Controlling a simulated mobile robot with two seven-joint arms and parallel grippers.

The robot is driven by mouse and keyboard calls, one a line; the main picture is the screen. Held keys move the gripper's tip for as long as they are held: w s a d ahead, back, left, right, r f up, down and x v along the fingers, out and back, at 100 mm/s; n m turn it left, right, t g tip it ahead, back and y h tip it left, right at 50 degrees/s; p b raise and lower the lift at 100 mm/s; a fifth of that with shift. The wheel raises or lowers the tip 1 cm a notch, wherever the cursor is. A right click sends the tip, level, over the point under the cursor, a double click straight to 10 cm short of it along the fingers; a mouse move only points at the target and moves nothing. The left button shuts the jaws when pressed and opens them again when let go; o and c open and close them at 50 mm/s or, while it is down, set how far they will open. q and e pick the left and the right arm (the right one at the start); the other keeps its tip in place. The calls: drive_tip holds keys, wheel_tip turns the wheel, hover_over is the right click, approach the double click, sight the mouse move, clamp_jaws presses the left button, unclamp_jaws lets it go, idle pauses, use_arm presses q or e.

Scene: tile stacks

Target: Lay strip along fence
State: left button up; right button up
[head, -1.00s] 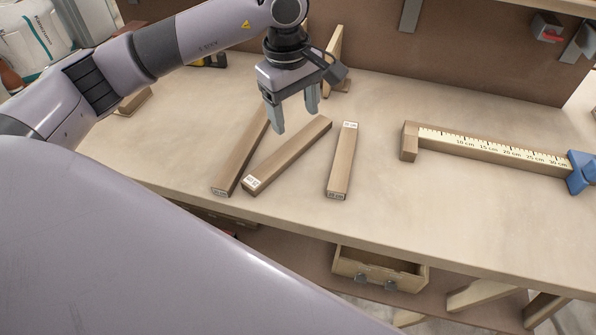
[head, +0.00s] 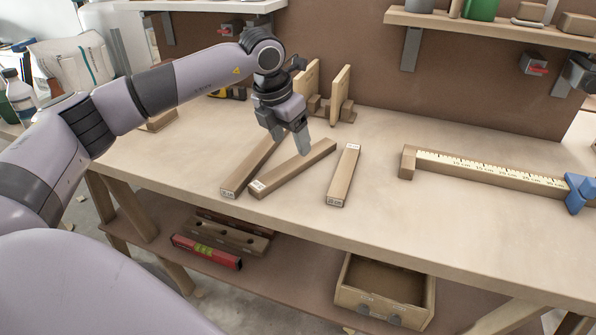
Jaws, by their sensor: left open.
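Three wooden strips with small white end labels lie on the workbench. The left strip (head: 243,176) and the middle strip (head: 285,174) lie slanted and close together. The right strip (head: 344,176) is shorter and lies apart; its label seems to read 20 cm. The fence (head: 480,168), a wooden bar with a centimetre scale, has a wooden block (head: 408,163) at its left end and a blue clamp (head: 581,190) at its right. My left gripper (head: 291,148) is open, fingers pointing down above the left and middle strips.
Upright wooden pieces (head: 341,92) stand at the back of the workbench (head: 470,225). Below it, a lower shelf holds a red level (head: 206,251) and an open wooden drawer box (head: 385,290). The bench between the right strip and the fence is clear.

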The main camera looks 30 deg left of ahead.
sight(296, 161)
use_arm(q)
drive_tip(key=x, duration=0.6)
drive_tip(key=shift+s+f, duration=0.1)
drive_tip(key=shift+f, duration=0.15)
clamp_jaws()
drive_tip(key=shift+r, duration=0.15)
wheel_tip(296, 161, up, 20)
drive_tip(key=p, duration=0.2)
drive_tip(key=s+d+f+m+g+p, duration=0.3)
drive_tip(key=s+d+f+m+p, duration=0.1)
drive_tip(key=m, duration=1.3)
drive_tip(key=s+d+f+m+g+p, duration=0.3)
drive_tip(key=s+d+m, duration=0.6)
drive_tip(key=m, duration=0.8)
drive_tip(key=shift+f+g+y+p, duration=0.35)
drive_tip(key=shift+f+p, duration=0.8)
drive_tip(key=shift+p, duration=0.45)
drive_tip(key=shift+d, duration=0.15)
